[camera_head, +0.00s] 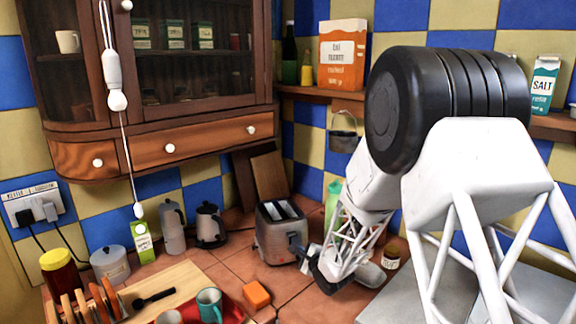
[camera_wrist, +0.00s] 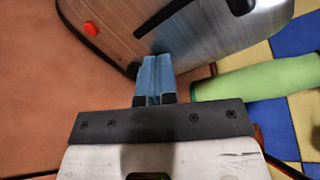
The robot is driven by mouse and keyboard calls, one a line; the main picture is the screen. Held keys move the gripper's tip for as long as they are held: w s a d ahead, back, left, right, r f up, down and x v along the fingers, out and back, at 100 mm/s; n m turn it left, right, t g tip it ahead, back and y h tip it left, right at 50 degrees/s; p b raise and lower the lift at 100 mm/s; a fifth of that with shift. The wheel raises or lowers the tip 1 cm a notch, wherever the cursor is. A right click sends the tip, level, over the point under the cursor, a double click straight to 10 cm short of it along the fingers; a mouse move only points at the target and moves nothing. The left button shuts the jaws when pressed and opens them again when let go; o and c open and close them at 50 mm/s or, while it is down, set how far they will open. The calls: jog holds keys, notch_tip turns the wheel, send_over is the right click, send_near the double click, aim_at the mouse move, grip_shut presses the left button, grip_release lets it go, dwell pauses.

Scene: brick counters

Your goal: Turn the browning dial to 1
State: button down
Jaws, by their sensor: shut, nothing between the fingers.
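The toaster (camera_head: 268,238) is a silver box with two slots on top, standing on the tiled counter. In the wrist view its brushed metal face (camera_wrist: 190,38) fills the top, with a red button (camera_wrist: 90,29), a long dark slot and a dark round part (camera_wrist: 240,4) cut by the top edge. I cannot tell whether that part is the browning dial; no numbers are readable. My gripper (camera_head: 298,243) is at the toaster's right end. Its blue fingers (camera_wrist: 156,62) are together and empty, tips near the face below the slot; contact is unclear.
A green bottle (camera_head: 333,204) stands close behind my gripper and shows at right in the wrist view (camera_wrist: 262,76). A brown jar (camera_head: 391,255) is to the right. A kettle (camera_head: 210,226) is left of the toaster; an orange block (camera_head: 257,295) lies in front.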

jog(key=shift+s+d, duration=0.35)
jog(key=shift+s, duration=0.6)
jog(key=shift+s+d, duration=0.35)
jog(key=shift+s, duration=0.6)
jog(key=shift+s+d, duration=0.35)
jog(key=shift+s, duration=0.6)
jog(key=shift+s+d+r+n, duration=0.1)
jog(key=shift+d+r+n, duration=0.2)
jog(key=shift+r, duration=0.3)
jog(key=s+d+r+n+g+h, duration=0.25)
jog(key=s+d+r+n, duration=0.2)
jog(key=s+r, duration=0.3)
jog(key=s+d+r+n+g+h, duration=0.2)
jog(key=s+d+r+n+h, duration=0.25)
jog(key=s+r, duration=0.3)
jog(key=s+r+n+g, duration=0.2)
jog(key=s+n, duration=0.1)
jog(key=s, duration=0.7)
jog(key=s+d+r+n+g, duration=0.1)
jog(key=s+n+g, duration=0.1)
jog(key=s, duration=0.7)
jog(key=s+r+n+g, duration=0.2)
jog(key=s+n, duration=0.2)
jog(key=s, duration=0.6)
jog(key=shift+s+d+r+g, duration=0.35)
jog(key=shift+d, duration=0.05)
